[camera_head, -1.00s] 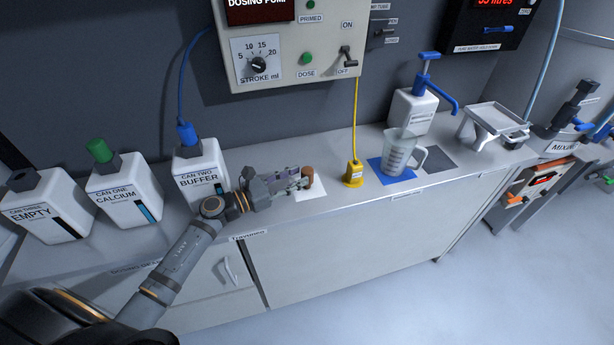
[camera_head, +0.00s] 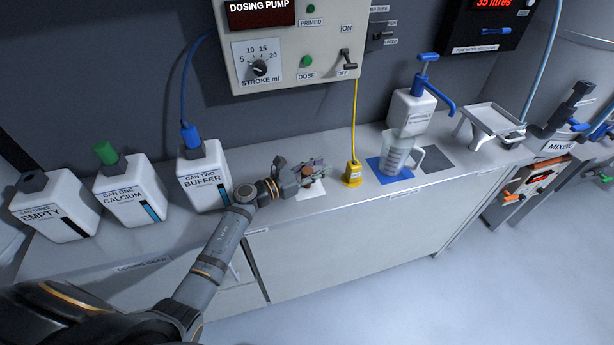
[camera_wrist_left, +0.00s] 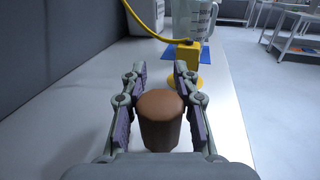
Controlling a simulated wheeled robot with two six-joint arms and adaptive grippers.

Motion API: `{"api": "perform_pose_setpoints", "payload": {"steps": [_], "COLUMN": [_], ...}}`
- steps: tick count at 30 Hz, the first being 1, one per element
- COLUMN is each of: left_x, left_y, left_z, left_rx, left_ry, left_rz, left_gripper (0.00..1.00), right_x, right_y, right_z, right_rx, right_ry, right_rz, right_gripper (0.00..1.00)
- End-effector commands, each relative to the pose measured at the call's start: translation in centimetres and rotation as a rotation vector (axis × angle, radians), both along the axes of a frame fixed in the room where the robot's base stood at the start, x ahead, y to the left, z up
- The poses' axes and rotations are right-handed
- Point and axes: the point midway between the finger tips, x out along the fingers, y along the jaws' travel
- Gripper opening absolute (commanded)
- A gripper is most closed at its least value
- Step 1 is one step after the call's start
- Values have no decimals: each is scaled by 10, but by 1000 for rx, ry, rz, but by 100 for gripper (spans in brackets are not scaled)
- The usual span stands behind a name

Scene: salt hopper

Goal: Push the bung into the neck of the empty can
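The bung is a brown cork-like plug (camera_head: 307,172) standing upright on a white square on the bench. My left gripper (camera_head: 313,170) is open around it, and in the left wrist view the bung (camera_wrist_left: 160,118) stands between the two fingers (camera_wrist_left: 160,80). The fingers look spread, with a gap on the bung's left; contact on its right is unclear. The empty can (camera_head: 57,208) is white, labelled "CAN THREE EMPTY", at the far left of the bench. Its dark neck (camera_head: 31,181) has no stopper showing. My right gripper is not in view.
The calcium can (camera_head: 130,195) with a green cap and the buffer can (camera_head: 203,178) with a blue cap stand between the empty can and my left gripper. A yellow fitting (camera_head: 352,174) with a hose stands just right of the bung. A measuring jug (camera_head: 396,154) is further right.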

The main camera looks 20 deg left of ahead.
Motion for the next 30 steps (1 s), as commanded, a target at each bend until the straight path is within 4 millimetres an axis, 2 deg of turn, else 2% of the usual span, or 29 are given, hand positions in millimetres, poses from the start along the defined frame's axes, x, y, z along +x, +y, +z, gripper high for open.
{"api": "perform_pose_setpoints", "payload": {"steps": [1, 5, 20, 23, 27, 30], "left_x": [0, 0, 0, 0, -2, -24], "left_y": [0, 0, 0, 1, 1, -1], "left_z": [0, 0, 2, 11, 36, 58], "left_rx": [0, 0, 1, 0, 2, 7], "left_ry": [0, 0, -1, -1, -3, -3], "left_rz": [0, 0, 0, -1, -1, -3], "left_gripper": [18, 1, 0, 0, 0, 0], "right_x": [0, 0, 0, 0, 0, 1], "right_y": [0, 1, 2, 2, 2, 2], "right_z": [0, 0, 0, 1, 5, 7], "right_rx": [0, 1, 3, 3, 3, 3], "right_ry": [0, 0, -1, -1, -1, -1], "right_rz": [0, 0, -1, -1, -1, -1], "right_gripper": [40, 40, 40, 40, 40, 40]}}
